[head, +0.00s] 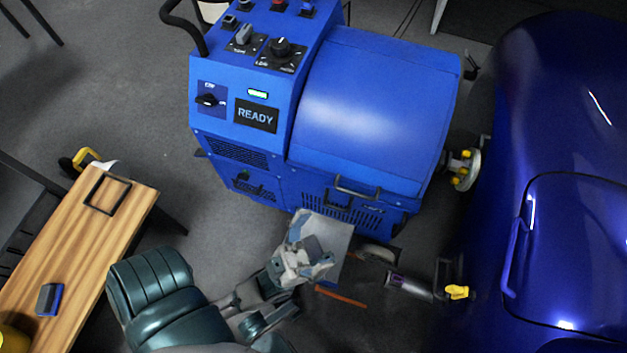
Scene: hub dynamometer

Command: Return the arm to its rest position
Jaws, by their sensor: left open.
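My left gripper (313,246) is open, with its pale fingers apart and nothing visible between them. It is in front of the lower side of the blue dynamometer (375,110), over a light grey plate (338,243). I cannot tell whether it touches the plate. My left arm (165,290) reaches in from the lower left, with its dark green upper part bent. The dynamometer's screen (256,115) reads READY, and a small green light (257,94) shows above it. Its hub with yellow nuts (466,168) faces the blue car. My right gripper is out of view.
A wooden bench (125,215) at left carries a black frame (107,193) and a small blue-and-black block (49,299). A shiny blue car (570,130) fills the right side. An orange rod (341,296) and a grey cylinder (408,286) are low at centre right.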

